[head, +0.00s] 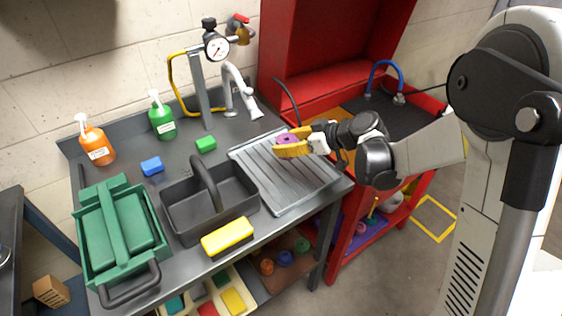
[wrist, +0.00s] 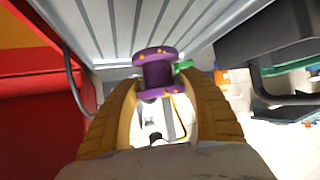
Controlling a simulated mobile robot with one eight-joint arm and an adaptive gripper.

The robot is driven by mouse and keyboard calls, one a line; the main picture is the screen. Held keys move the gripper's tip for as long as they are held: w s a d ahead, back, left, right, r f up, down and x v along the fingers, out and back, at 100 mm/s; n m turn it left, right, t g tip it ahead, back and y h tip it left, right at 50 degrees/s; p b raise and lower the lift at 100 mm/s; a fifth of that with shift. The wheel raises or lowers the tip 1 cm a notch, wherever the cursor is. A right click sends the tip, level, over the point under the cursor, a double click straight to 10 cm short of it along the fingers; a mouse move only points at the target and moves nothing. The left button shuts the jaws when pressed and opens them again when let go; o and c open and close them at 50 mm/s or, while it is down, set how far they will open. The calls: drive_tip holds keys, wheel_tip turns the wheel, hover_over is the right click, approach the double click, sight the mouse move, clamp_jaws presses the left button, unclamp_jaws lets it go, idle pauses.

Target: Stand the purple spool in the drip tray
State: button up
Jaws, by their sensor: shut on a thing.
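The purple spool (wrist: 158,72) is between the yellow fingers of my gripper (wrist: 165,108) in the wrist view. In the head view the spool (head: 287,138) shows as a small purple patch at the fingertips of my gripper (head: 292,144). My gripper is shut on it. The grey ribbed drip tray (head: 285,185) lies on the workbench, below and around the gripper in the head view. In the wrist view its ribs (wrist: 120,25) fill the top behind the spool. I cannot tell the gap between spool and tray.
A dark grey caddy (head: 183,213) stands left of the tray, with a yellow sponge (head: 228,237) in front. A faucet (head: 240,90) and a gauge stand (head: 200,90) are behind. A red cabinet (head: 330,60) is at the right. A green toolbox (head: 120,230) is far left.

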drive_tip(key=shift+s+a+f, duration=0.1)
drive_tip(key=shift+a+f, duration=0.35)
drive_tip(key=shift+a, duration=0.25)
drive_tip(key=shift+f+b, duration=1.15)
drive_tip(key=shift+f, duration=0.75)
drive_tip(key=shift+f, duration=0.15)
drive_tip(key=o, duration=1.5)
drive_tip(key=shift+c, duration=0.2)
